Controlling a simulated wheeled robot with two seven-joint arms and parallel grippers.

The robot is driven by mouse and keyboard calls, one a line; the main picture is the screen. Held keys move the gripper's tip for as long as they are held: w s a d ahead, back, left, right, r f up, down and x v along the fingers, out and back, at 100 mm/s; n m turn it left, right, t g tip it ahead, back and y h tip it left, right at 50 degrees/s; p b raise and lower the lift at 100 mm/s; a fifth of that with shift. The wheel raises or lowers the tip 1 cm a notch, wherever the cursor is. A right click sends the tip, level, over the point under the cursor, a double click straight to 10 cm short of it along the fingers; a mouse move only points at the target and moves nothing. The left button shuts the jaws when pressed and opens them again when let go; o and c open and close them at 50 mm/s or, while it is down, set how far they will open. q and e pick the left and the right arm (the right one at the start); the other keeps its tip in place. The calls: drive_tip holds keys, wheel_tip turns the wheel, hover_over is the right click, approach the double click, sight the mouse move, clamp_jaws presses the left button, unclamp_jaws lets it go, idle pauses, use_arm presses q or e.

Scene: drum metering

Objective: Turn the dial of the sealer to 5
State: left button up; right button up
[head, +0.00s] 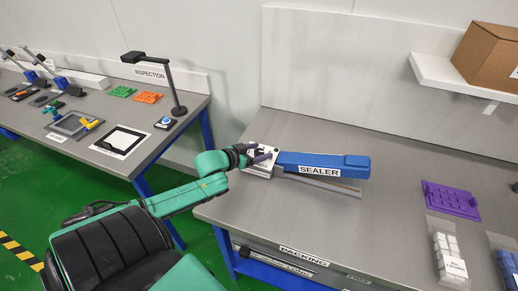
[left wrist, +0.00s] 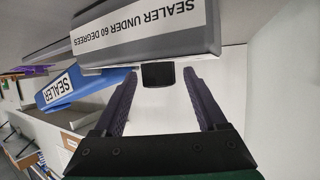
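The sealer (head: 322,164) has a long blue arm with a SEALER label and stands on the grey packing bench. It also shows in the left wrist view (left wrist: 88,92), at the left. My left gripper (head: 264,155) is at the left end of the sealer and covers part of it. In the left wrist view my left gripper (left wrist: 160,76) is open, its two purple fingers apart. A small dark block, apparently the dial (left wrist: 157,74), lies between the fingertips with gaps on both sides. Its setting cannot be read. My right gripper is not in view.
A grey box face labelled SEALER UNDER 60 DEGREES (left wrist: 150,32) is close to the fingertips. A cardboard box (head: 488,58) sits on a shelf. The bench's middle is clear.

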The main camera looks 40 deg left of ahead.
use_arm(q)
drive_tip(key=p+v, duration=0.3)
drive_tip(key=v, duration=1.1)
drive_tip(key=shift+s+r, duration=0.15)
drive_tip(key=shift+s, duration=0.2)
